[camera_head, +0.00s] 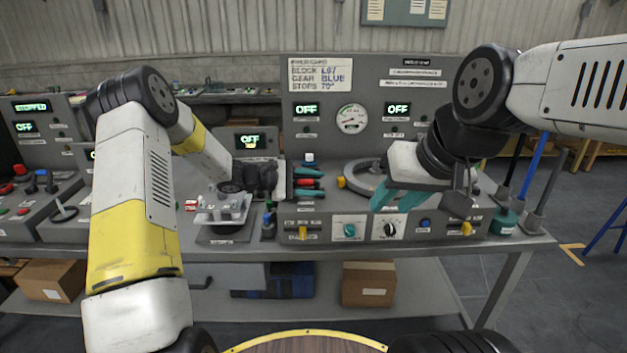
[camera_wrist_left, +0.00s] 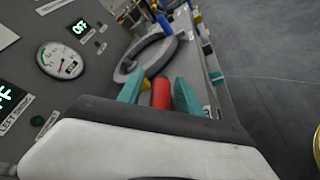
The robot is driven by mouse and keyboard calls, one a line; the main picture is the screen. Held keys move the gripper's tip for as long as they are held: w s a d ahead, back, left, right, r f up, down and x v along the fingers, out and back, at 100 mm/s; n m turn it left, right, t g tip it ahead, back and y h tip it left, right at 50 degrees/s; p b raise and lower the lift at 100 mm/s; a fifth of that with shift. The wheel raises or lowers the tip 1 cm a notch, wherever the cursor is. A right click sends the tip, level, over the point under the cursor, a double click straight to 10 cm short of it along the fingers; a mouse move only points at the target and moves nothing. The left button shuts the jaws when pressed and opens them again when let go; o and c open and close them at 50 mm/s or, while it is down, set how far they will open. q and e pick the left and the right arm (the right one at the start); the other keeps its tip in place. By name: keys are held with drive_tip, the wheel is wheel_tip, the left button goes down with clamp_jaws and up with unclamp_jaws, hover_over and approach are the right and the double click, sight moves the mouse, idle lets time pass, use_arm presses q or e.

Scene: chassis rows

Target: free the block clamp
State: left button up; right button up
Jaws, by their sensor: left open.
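My left gripper (camera_head: 312,183) is open, its teal fingers on either side of a red cylindrical handle (camera_wrist_left: 160,94). In the left wrist view the fingers (camera_wrist_left: 158,98) stand apart, and I cannot tell whether either touches the handle. The handle's lower end is hidden. I cannot tell for sure which part is the block clamp. My right gripper (camera_head: 391,207) is open and apparently empty, its teal fingers pointing down over the right side of the bench.
A panel with OFF displays (camera_head: 307,109) and a gauge (camera_head: 352,118) stands behind. Knobs and switches, including a teal knob (camera_head: 349,230), line the front edge. Upright rods (camera_head: 541,170) rise at the right end.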

use_arm(q)
clamp_jaws()
drive_tip(key=shift+w+a+r, duration=0.1)
drive_tip(key=shift+w+r, duration=0.05)
drive_tip(key=shift+r, duration=0.05)
idle(1.1)
